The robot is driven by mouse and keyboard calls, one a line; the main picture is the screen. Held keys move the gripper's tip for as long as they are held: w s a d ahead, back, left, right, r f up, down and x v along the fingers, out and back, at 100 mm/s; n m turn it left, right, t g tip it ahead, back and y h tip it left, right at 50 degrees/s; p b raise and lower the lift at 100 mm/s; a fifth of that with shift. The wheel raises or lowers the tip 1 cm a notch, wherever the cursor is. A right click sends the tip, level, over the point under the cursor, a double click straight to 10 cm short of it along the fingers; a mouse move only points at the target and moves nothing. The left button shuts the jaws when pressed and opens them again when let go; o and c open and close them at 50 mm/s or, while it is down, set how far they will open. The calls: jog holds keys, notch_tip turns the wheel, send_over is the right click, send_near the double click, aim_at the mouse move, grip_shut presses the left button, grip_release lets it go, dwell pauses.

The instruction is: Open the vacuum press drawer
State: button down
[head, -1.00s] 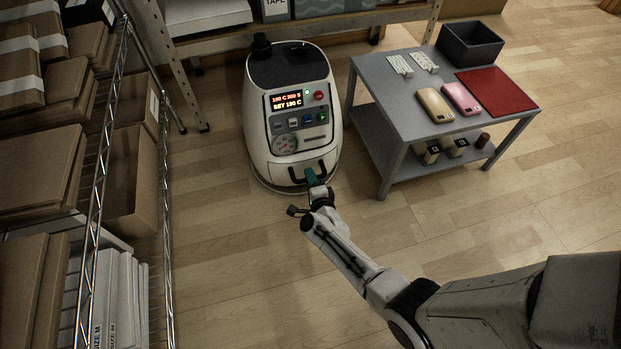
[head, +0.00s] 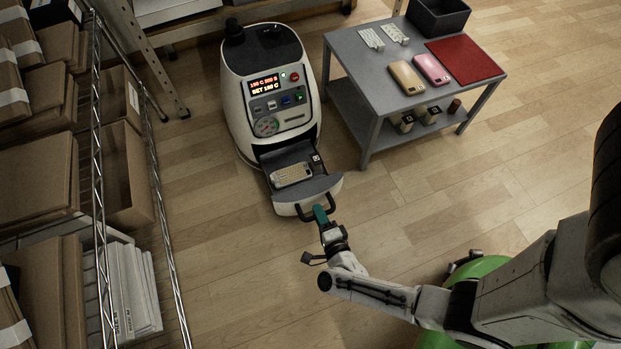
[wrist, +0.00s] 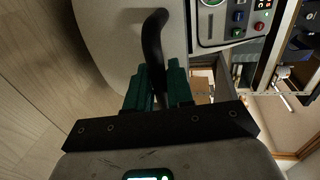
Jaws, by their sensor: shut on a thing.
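The vacuum press (head: 268,85) is a white and black machine with a lit display, standing on the floor at the upper middle of the head view. Its drawer (head: 290,207) is pulled out toward me, and a patterned beige phone case (head: 291,174) lies inside it. My gripper (head: 320,214) is at the drawer front, its green fingers shut on the black drawer handle (head: 302,214). In the wrist view the fingers (wrist: 157,82) close around the dark curved handle (wrist: 153,40). The exact finger contact is partly hidden.
A grey table (head: 365,100) stands right of the press with phone cases (head: 406,77), a red mat (head: 465,58) and a dark bin (head: 438,15). A wire shelf with boxes (head: 125,170) stands at left. The floor around the drawer is clear.

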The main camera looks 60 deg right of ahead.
jog(key=f+v, duration=0.1)
jog(key=v, duration=0.6)
jog(key=shift+s+a+f, duration=0.25)
jog(key=shift+s, duration=0.05)
jog(key=c, duration=1.2)
grip_release()
